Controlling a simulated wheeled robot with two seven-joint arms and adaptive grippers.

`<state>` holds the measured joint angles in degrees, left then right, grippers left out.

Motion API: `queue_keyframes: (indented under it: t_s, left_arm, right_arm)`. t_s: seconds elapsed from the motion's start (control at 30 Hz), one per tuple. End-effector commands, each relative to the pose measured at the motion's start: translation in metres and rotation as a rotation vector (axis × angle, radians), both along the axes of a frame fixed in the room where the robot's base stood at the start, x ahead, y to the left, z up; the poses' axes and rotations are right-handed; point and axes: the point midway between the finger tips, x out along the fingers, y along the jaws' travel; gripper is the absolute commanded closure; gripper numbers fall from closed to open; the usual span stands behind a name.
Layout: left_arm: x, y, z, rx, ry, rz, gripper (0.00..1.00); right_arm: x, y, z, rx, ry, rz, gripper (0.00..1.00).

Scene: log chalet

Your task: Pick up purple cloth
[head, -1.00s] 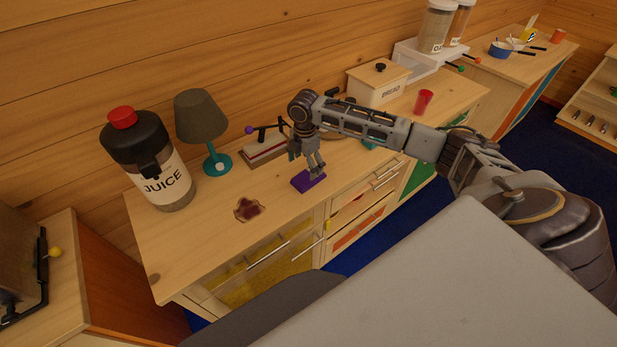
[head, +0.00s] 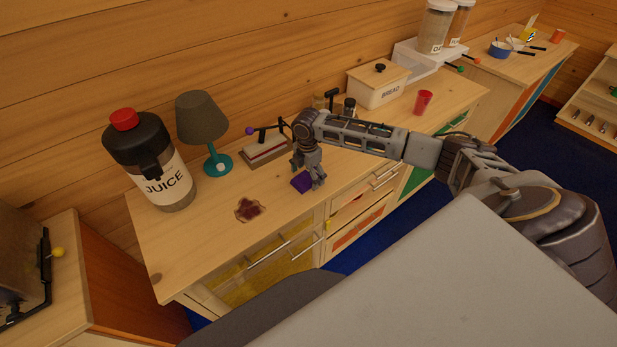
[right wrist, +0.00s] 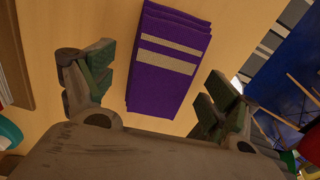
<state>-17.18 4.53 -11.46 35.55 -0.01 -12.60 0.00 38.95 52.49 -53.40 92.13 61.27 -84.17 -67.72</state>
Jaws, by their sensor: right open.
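The purple cloth (head: 301,182) lies folded on the wooden counter near its front edge. In the right wrist view the cloth (right wrist: 168,62) shows two pale stripes and lies flat ahead of the fingers, between their lines. My right gripper (head: 309,180) is low over the cloth, pointing down, and hides part of it. In the right wrist view my right gripper (right wrist: 155,88) has its fingers wide apart with nothing held between them. My left gripper is not in view.
A bread box (head: 376,88) and red cup (head: 423,102) are to the right.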

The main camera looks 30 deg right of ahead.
Motion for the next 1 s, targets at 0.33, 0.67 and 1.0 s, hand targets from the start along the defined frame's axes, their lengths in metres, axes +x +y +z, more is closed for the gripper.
queue_keyframes:
  t_s: [0.33,0.67,1.0]
  left_arm:
    - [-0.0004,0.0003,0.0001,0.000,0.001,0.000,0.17]
    - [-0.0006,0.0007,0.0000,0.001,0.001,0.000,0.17]
    - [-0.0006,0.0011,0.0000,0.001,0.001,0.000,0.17]
  right_arm:
    - [0.0002,0.0002,-0.0032,0.000,-0.001,0.001,0.12]
    - [0.0002,0.0004,-0.0029,0.000,-0.001,0.001,0.31]
    - [0.0001,0.0004,-0.0030,0.000,-0.001,0.001,0.50]
